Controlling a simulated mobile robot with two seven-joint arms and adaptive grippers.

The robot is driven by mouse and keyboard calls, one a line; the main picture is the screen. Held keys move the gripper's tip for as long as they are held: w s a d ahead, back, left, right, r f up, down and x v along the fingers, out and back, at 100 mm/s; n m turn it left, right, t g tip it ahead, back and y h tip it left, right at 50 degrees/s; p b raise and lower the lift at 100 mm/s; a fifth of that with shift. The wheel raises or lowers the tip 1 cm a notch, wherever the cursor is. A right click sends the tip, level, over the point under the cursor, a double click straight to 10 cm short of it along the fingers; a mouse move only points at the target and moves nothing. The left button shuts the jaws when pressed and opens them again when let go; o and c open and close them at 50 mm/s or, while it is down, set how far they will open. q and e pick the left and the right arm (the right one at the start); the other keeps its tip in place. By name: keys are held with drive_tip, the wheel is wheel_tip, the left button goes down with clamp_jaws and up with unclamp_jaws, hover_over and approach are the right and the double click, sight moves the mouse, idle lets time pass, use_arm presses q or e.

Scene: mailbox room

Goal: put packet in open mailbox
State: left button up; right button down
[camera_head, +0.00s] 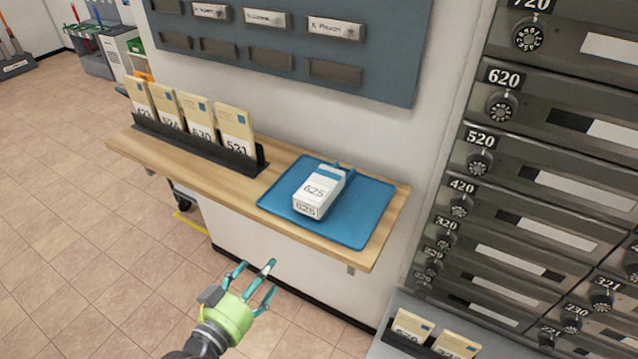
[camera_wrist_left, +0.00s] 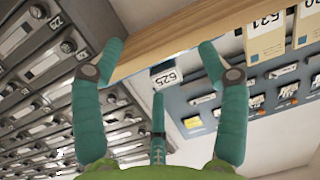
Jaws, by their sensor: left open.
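A white packet (camera_head: 319,191) marked 625 lies on a blue tray (camera_head: 357,213) on the wooden shelf. My left gripper (camera_head: 258,277) is open and empty, in front of and below the shelf's front edge, apart from the packet. In the left wrist view, the fingers of my left gripper (camera_wrist_left: 160,65) are spread. The packet's 625 end (camera_wrist_left: 165,77) shows between them, beyond the shelf edge. Grey mailboxes (camera_head: 556,143) with dials and number plates stand at the right. No open door shows among those in view. My right gripper is not in view.
The wooden shelf (camera_head: 182,170) also carries a black rack (camera_head: 196,146) with several numbered envelopes at its left. A grey-blue panel (camera_head: 385,45) hangs on the wall above. A lower grey holder (camera_head: 399,341) with envelopes stands at the bottom right. The tiled floor (camera_head: 85,233) at left is clear.

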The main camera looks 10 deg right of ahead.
use_arm(q)
drive_tip(key=m+h, duration=0.1)
drive_tip(key=h, duration=0.1)
approach(305, 203)
drive_tip(key=shift+t, duration=0.4)
drive_tip(key=shift+f+b+x, duration=0.1)
drive_tip(key=shift+f+x, duration=0.15)
drive_tip(key=shift+x, duration=1.3)
drive_tip(key=shift+f+b+x, duration=0.15)
drive_tip(key=shift+f+x, duration=0.05)
drive_tip(key=shift+x, duration=1.4)
drive_tip(key=shift+f+b+x, duration=0.1)
drive_tip(key=shift+f+x, duration=0.15)
drive_tip(key=shift+x, duration=1.3)
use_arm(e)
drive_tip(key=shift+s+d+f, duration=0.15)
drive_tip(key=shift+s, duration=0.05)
use_arm(q)
drive_tip(key=shift+s+d, duration=0.1)
drive_tip(key=shift+d, duration=0.05)
drive_tip(key=c, duration=1.2)
drive_tip(key=shift+r, duration=0.1)
drive_tip(key=shift+r, duration=0.2)
